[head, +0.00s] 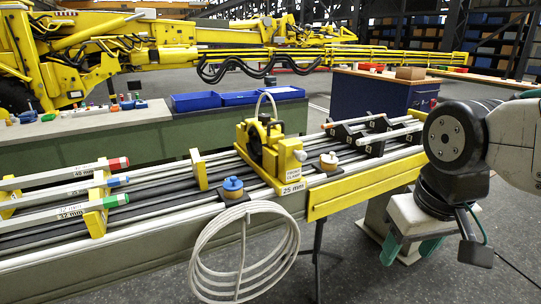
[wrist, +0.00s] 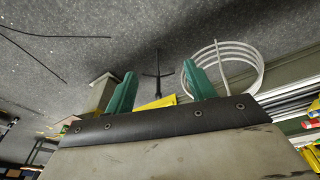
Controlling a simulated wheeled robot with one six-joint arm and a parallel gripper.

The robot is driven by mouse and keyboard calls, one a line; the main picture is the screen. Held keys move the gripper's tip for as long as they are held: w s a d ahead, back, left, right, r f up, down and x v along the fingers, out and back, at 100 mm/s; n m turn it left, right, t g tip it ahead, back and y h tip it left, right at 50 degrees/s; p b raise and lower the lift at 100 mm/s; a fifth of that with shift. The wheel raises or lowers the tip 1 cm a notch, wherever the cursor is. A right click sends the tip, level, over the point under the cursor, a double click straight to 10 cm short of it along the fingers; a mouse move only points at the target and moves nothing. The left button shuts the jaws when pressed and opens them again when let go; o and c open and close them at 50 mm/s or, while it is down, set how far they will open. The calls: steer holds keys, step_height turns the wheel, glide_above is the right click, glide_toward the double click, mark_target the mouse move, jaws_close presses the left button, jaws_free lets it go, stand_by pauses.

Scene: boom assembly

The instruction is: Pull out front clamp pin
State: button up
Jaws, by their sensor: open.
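The front clamp (head: 270,158) is a yellow block with a label and a "25 mm" plate, mounted across the long rails in the middle of the head view. A knob (head: 300,155) sticks out on its right side; I cannot tell whether this is the pin. My gripper (head: 410,250) is open and empty, with green fingers pointing down, right of and apart from the clamp. In the wrist view my gripper (wrist: 160,88) has nothing between its fingers, only floor and a stand behind. The clamp does not show clearly there.
A coiled white hose (head: 244,250) hangs in front of the rails (head: 150,222). Labelled tubes (head: 60,180) lie at left. Blue trays (head: 196,101) sit behind.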

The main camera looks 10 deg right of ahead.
steer(key=w+d+f+n+t, duration=0.15)
steer(key=w+t, duration=0.65)
steer(key=w, duration=1.8)
steer(key=n+t+y, duration=0.2)
steer(key=t+y, duration=0.4)
steer(key=t, duration=0.1)
glide_toward(304, 157)
steer(key=x, duration=0.4)
steer(key=shift+w+a, duration=0.1)
steer(key=shift+w, duration=0.05)
steer(key=x, duration=0.7)
